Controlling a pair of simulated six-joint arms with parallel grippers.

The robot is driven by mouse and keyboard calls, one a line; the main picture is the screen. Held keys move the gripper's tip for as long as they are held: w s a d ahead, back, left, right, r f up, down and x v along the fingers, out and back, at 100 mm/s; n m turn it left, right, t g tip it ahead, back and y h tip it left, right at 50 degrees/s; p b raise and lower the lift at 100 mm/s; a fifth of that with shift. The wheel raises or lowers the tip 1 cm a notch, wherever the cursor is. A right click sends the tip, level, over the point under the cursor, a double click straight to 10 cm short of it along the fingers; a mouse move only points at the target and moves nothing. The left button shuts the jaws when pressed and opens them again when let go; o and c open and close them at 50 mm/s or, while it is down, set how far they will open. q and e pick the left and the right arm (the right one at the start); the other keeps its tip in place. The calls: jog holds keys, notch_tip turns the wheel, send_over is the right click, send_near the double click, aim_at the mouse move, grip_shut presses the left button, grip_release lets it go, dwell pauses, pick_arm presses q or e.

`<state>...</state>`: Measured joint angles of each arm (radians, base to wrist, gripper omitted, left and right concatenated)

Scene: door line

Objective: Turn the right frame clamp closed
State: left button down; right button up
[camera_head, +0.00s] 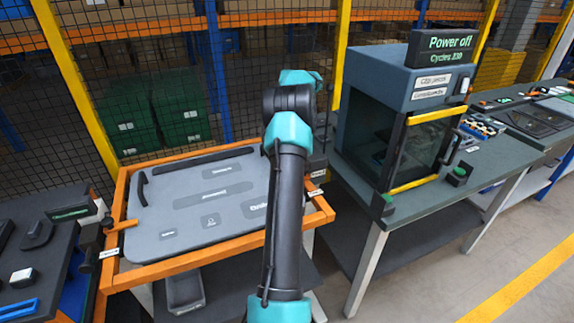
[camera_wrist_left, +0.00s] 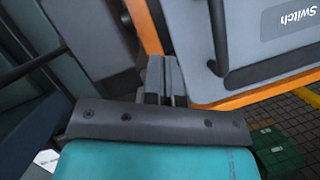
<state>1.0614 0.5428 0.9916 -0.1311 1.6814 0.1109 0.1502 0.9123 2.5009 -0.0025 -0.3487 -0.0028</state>
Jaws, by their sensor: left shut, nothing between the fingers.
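The orange frame (camera_head: 152,276) holds a grey door panel (camera_head: 240,215) on the table. The right frame clamp cannot be made out; my arm covers part of the frame's right side in the head view. A small orange lever (camera_head: 122,226), the left clamp, sticks out at the frame's left side. My left gripper (camera_wrist_left: 162,78) is shut and empty in the left wrist view, its fingertips close beside the orange frame edge (camera_wrist_left: 243,98). Whether they touch it cannot be told. In the head view the fingers are mostly hidden near the frame's right side. My right gripper is not in view.
A dark test cabinet (camera_head: 385,115) with a yellow-edged door stands on the bench to the right. A left bench (camera_head: 50,270) carries small parts. A black mesh fence with yellow posts (camera_head: 75,80) stands behind. A black handle (camera_wrist_left: 218,40) shows on the panel.

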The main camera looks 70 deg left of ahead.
pick_arm(q)
jog(key=shift+s+d+f, duration=0.5)
jog(key=shift+d+f, duration=0.7)
jog(key=shift+f, duration=0.35)
jog(key=shift+s+d+f, duration=0.55)
jog(key=shift+d+f, duration=0.6)
jog(key=shift+f, duration=0.35)
jog(key=shift+s+d+f, duration=0.5)
jog(key=shift+d+f, duration=0.7)
jog(key=shift+f, duration=0.35)
jog(key=shift+s+d, duration=0.7)
